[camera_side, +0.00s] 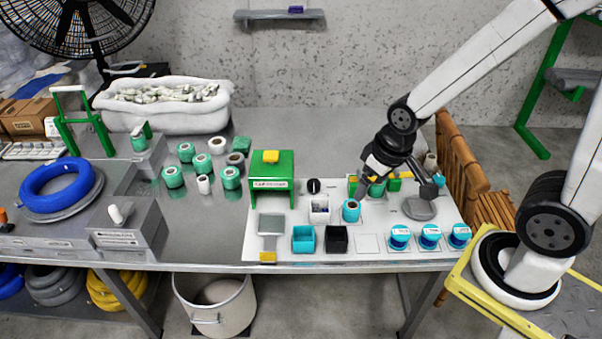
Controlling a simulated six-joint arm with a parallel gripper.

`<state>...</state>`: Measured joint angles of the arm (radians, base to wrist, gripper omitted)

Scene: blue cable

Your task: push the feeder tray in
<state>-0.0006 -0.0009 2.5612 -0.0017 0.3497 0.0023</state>
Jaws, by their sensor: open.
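The feeder tray (271,224) is a flat grey tray with a narrow stem and a yellow end piece (268,257) at the front edge of the white mat. It lies in front of the green feeder housing (272,182), which has a yellow block on top and a label on its front. The tray sits out in the open, clear of the housing. My gripper (408,181) is open, over the right part of the mat, well to the right of the tray. It partly hides green and yellow items behind it. I cannot make out anything held between its fingers.
A cyan bin (303,239) and a black bin (336,239) stand right of the tray. A white container (319,210) and a cyan spool (351,210) stand behind them. Several blue-topped jars line the front right. A grey disc (419,208) lies below my gripper.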

